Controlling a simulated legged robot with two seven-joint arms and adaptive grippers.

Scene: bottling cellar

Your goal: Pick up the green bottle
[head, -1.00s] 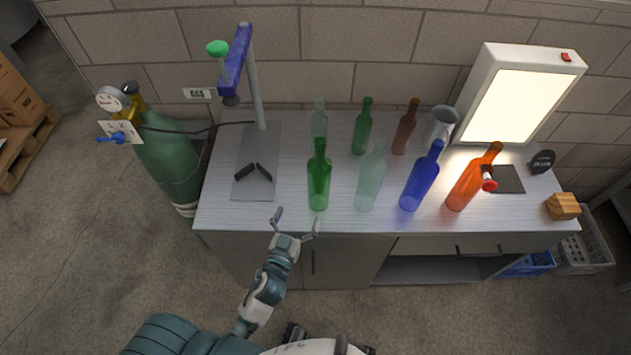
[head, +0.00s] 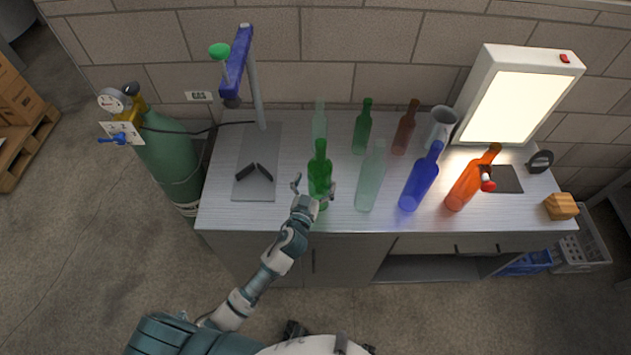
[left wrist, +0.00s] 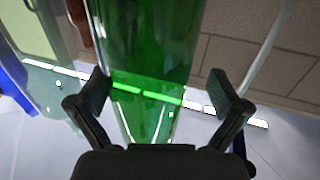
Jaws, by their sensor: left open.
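A green bottle (head: 320,168) stands upright near the front edge of the bench. My left gripper (head: 313,188) is at its lower part, with one finger on each side of it. In the left wrist view the green bottle (left wrist: 146,60) fills the middle, between the open fingers of my left gripper (left wrist: 165,98). Gaps show between the fingers and the glass. A second, smaller-looking green bottle (head: 362,128) stands farther back. My right gripper is not in view.
A pale clear bottle (head: 371,178) stands just right of the green one, and another pale bottle (head: 319,122) behind it. Blue (head: 420,180) and orange (head: 470,182) bottles stand farther right. A capping stand (head: 256,170) is to the left.

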